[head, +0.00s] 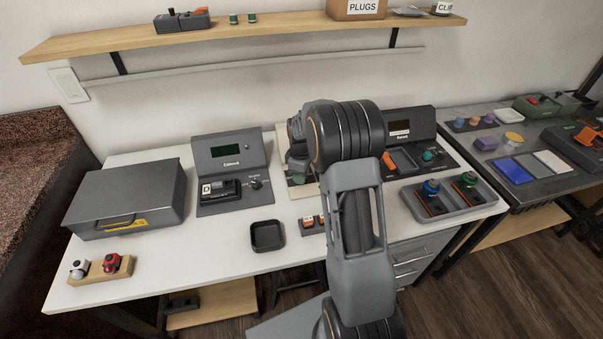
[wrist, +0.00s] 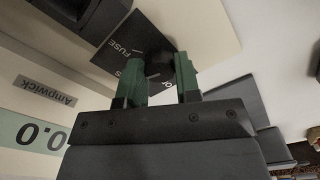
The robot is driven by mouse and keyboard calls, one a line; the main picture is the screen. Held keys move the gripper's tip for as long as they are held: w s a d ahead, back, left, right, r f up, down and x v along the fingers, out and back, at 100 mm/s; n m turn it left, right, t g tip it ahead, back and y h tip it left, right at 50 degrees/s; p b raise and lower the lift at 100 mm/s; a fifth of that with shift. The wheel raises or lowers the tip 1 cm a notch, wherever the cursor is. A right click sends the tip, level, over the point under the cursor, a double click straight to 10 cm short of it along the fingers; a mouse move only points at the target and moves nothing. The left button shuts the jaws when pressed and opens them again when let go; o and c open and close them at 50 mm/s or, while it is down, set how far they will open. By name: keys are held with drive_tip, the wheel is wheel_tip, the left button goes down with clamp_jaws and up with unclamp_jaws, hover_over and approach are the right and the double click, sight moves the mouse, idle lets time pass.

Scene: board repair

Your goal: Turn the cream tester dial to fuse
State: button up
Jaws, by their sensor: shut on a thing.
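The cream tester (head: 298,193) is mostly hidden behind my arm in the head view. The wrist view shows its cream face (wrist: 92,82) with an "Ampwick" label and a display (wrist: 35,133) reading 0.0. A black dial plate (wrist: 125,42) bears the word FUSE and other labels, partly covered. The dark dial (wrist: 159,66) sits on this plate between the green fingertips of my gripper (wrist: 160,58), which is shut on it. In the head view my gripper (head: 298,172) is at the tester. The dial's pointer cannot be made out.
A grey Edison-style tester (head: 230,150) stands left of the arm, with a toolbox (head: 125,198) beyond it. A black tray (head: 267,236) and orange-topped parts (head: 307,221) lie in front. Another dark tester (head: 410,125) and a grey tray with knobs (head: 480,202) stand right.

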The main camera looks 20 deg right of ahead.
drive_tip(key=m, duration=0.4)
drive_tip(key=shift+m, duration=0.3)
drive_tip(key=shift+m+p, duration=0.4)
drive_tip(key=shift+m, duration=1.6)
drive_tip(key=o, duration=0.9)
wheel_tip(320, 180, up, 14)
drive_tip(key=shift+f+p, duration=0.1)
drive_tip(key=shift+p, duration=0.45)
drive_tip(key=shift+m, duration=0.3)
